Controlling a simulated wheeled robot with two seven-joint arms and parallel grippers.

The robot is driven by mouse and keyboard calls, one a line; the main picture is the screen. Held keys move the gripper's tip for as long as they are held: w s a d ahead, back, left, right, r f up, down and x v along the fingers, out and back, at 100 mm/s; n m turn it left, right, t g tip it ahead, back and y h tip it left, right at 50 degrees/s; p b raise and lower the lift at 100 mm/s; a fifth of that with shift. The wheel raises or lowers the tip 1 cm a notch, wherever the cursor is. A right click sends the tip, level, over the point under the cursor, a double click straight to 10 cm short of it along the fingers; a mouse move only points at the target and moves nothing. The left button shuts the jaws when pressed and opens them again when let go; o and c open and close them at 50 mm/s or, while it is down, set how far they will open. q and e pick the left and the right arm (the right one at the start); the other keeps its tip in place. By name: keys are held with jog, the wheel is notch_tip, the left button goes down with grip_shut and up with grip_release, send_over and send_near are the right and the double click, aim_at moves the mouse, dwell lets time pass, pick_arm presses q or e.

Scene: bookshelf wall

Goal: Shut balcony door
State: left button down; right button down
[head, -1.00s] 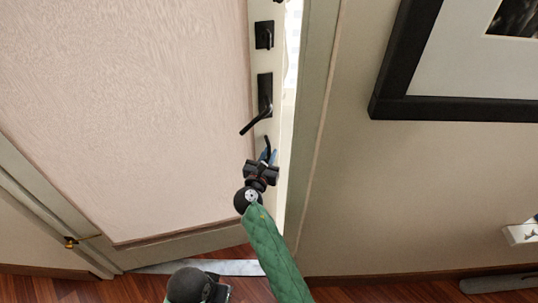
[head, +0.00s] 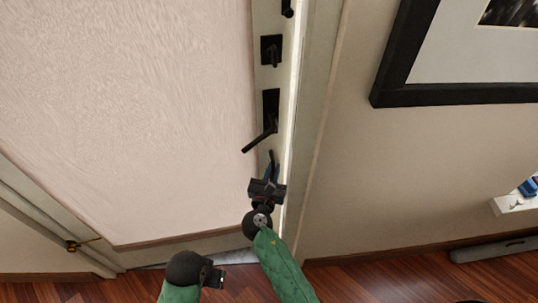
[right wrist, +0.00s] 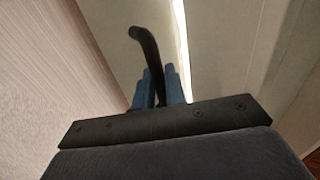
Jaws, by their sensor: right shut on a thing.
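The balcony door (head: 130,120) is a pale panel in a grey-green frame, standing almost flush with its jamb (head: 318,120). A thin bright slit shows along its right edge, also in the right wrist view (right wrist: 180,35). A black lever handle (head: 262,140) sits on the door's edge strip. Below it, my right gripper (head: 270,170) is shut on a curved black handle (right wrist: 146,45), which stands between its blue fingers in the right wrist view. My left gripper (head: 214,277) is low in the head view; its fingers cannot be made out.
A black lock plate (head: 271,50) is above the lever. A beige wall with a black picture frame (head: 455,94) is on the right. A white ledge (head: 512,204) and a grey item (head: 490,248) are at the far right. Wooden floor (head: 400,275) shows below.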

jog(key=s, duration=1.1)
jog(key=shift+s+f, duration=0.15)
jog(key=shift+f, duration=0.05)
jog(key=c, duration=1.8)
grip_release()
jog(key=shift+c, duration=0.2)
jog(key=shift+s+r, duration=0.15)
jog(key=shift+r, duration=0.05)
